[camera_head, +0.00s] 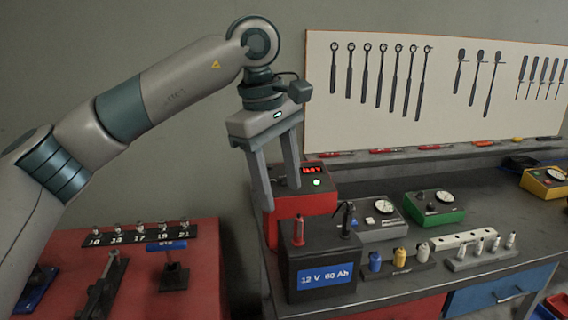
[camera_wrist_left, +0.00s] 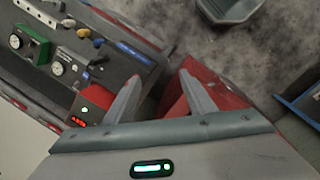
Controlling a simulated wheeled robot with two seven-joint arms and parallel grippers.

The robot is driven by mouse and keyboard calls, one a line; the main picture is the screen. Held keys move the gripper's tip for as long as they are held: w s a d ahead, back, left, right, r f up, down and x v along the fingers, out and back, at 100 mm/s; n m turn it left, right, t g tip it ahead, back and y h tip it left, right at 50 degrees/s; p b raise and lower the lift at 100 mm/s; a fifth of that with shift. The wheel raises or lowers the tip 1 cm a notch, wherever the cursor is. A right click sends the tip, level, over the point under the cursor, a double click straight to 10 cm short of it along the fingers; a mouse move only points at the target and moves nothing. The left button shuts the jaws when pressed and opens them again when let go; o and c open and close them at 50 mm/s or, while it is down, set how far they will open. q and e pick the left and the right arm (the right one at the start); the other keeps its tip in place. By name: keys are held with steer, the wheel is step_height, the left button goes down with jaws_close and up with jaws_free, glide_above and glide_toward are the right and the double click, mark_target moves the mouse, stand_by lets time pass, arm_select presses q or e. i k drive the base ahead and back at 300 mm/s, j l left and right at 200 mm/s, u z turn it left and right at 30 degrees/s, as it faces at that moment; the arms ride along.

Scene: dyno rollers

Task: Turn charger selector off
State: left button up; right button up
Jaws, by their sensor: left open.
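The red charger (camera_head: 300,205) stands on the grey workbench behind the battery. Its red lit display (camera_head: 313,169) and a green light (camera_head: 317,183) face up and forward. I cannot make out the selector; part of the charger is behind my left gripper. The charger also shows in the left wrist view (camera_wrist_left: 92,98), left of the fingers. My left gripper (camera_head: 280,198) is open and empty, fingers pointing down, in front of the charger's left part in the head view. Its two fingers (camera_wrist_left: 159,77) are spread apart in the left wrist view. My right gripper is not in view.
A dark battery (camera_head: 322,257) with a blue label stands in front of the charger. Grey (camera_head: 379,220) and green (camera_head: 434,206) gauge boxes stand to the right. A red table (camera_head: 210,270) with stands is at left. A tool board (camera_head: 440,90) hangs behind.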

mark_target(283, 180)
steer(key=i, duration=1.2)
